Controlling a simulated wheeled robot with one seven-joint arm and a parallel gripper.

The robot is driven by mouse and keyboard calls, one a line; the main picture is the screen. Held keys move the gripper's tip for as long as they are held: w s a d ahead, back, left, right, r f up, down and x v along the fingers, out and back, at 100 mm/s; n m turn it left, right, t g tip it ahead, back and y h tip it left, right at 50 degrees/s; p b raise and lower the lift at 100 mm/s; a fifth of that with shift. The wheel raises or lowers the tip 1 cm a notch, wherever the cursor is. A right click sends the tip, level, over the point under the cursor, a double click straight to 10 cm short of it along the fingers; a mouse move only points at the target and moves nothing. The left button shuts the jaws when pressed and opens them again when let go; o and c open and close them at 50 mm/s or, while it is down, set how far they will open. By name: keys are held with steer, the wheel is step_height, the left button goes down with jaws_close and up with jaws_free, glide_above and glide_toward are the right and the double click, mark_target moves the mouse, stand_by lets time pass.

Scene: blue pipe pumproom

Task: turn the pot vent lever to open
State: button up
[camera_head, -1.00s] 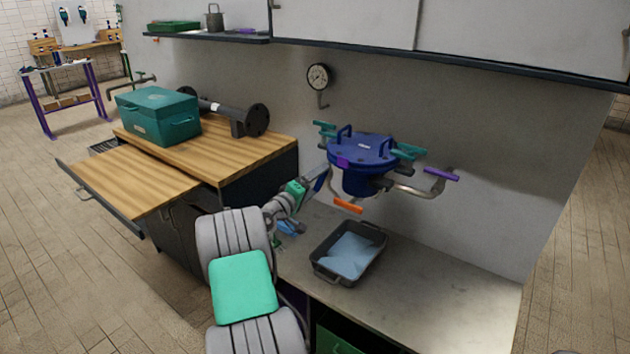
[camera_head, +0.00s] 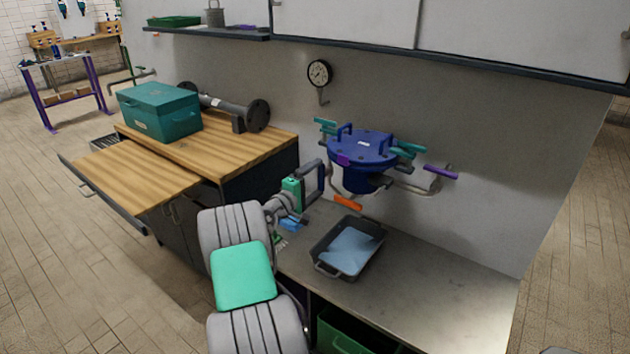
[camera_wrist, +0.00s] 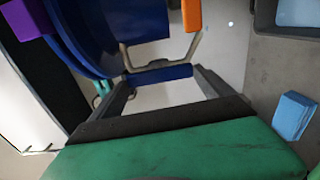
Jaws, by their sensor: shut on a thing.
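The dark blue pot (camera_head: 360,150) with a bolted lid is mounted in front of the wall above the bench. My gripper (camera_head: 318,180) is just left of the pot. In the wrist view, a blue lever bar (camera_wrist: 158,75) spans between my two dark fingers, and they are shut on it. A bent metal pipe (camera_wrist: 160,63) shows behind the bar. An orange lever (camera_head: 347,203) hangs low at the pot's front and also shows in the wrist view (camera_wrist: 191,14). A purple lever (camera_head: 441,172) sits on the right-hand pipe. I see no label saying which is the vent.
A grey tray (camera_head: 322,262) with a pale blue sheet stands below the pot. A light blue block (camera_wrist: 293,116) lies near my wrist. A teal toolbox (camera_head: 160,112) and dark flanged pipe (camera_head: 235,112) are on the wooden top. The bench's right part is clear.

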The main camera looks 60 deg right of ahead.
steer(key=shift+f, duration=0.1)
steer(key=o, duration=1.1)
steer(key=a, duration=0.5)
steer(key=w+a, duration=0.1)
steer(key=a, duration=0.1)
steer(key=shift+w+a, duration=0.1)
steer(key=shift+a, duration=0.25)
